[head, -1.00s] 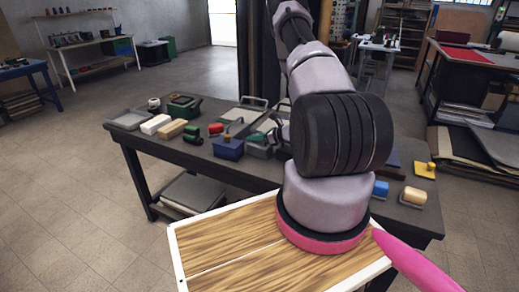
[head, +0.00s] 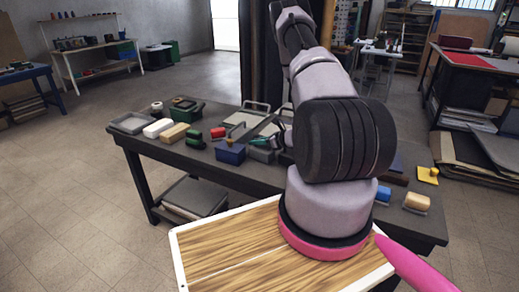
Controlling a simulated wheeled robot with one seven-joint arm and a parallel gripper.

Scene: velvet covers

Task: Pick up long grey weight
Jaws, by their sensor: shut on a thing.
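My gripper (head: 270,140) is small in the head view, over the middle of the dark work table, and my own arm covers part of it from the right. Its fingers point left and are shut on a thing. A grey block (head: 262,155), which looks like the long grey weight, is right at the fingers, low over the table top. Its right end and the exact contact are hidden. I cannot tell whether it is clear of the table.
Cream and tan blocks (head: 174,132), a green box (head: 186,110) and a grey tray (head: 131,123) stand farther left. A blue block (head: 383,194) and a yellow piece (head: 428,175) are at the right.

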